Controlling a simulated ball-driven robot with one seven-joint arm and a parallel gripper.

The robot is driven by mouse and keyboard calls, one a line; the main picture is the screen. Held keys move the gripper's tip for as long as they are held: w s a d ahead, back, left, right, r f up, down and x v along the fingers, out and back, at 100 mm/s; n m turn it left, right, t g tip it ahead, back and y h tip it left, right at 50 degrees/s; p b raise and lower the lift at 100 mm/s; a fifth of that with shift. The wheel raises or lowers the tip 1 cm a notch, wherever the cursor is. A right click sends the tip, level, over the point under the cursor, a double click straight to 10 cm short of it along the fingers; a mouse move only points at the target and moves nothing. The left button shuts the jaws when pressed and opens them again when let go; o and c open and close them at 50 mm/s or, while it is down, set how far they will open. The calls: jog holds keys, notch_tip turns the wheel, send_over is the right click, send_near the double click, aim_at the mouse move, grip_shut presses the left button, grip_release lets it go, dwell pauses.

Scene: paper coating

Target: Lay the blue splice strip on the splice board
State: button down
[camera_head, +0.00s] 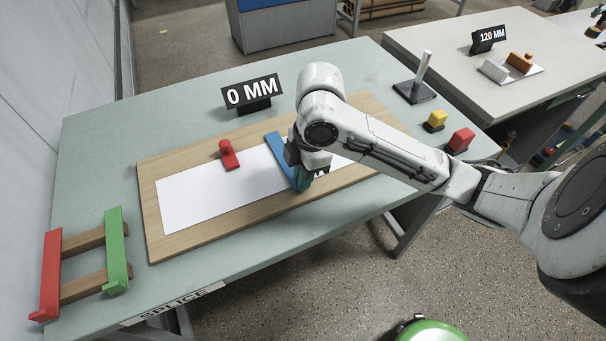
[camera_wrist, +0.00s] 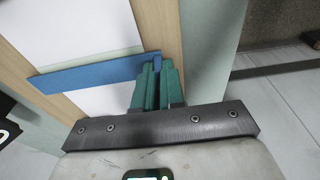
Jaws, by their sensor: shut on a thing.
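The blue splice strip (camera_head: 277,147) lies across the white paper on the wooden splice board (camera_head: 152,219) in the head view. It also shows in the wrist view (camera_wrist: 85,74), running from the left to my fingers. My gripper (camera_head: 302,180) is shut on the strip's near end, close to the board's front edge. Its teal fingers show in the wrist view (camera_wrist: 157,85). The strip looks at or just above the paper; I cannot tell if it touches fully. My wrist hides part of the board behind it.
A red knobbed block (camera_head: 229,157) sits on the paper left of the strip. A "0 MM" sign (camera_head: 251,92) stands behind the board. A red and green rack (camera_head: 84,262) stands at the left. Yellow (camera_head: 435,121) and red (camera_head: 460,140) blocks and a post stand at the right.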

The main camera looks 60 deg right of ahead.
jog(key=shift+f+b, duration=0.3)
jog(key=c, duration=1.1)
grip_release()
jog(key=shift+c, duration=0.2)
jog(key=shift+r, duration=0.1)
notch_tip(320, 180, up, 10)
jog(key=d+p, duration=0.1)
jog(key=p, duration=0.1)
jog(key=shift+s+d+r, duration=0.2)
jog(key=shift+s+r, duration=0.05)
jog(key=shift+s, duration=0.15)
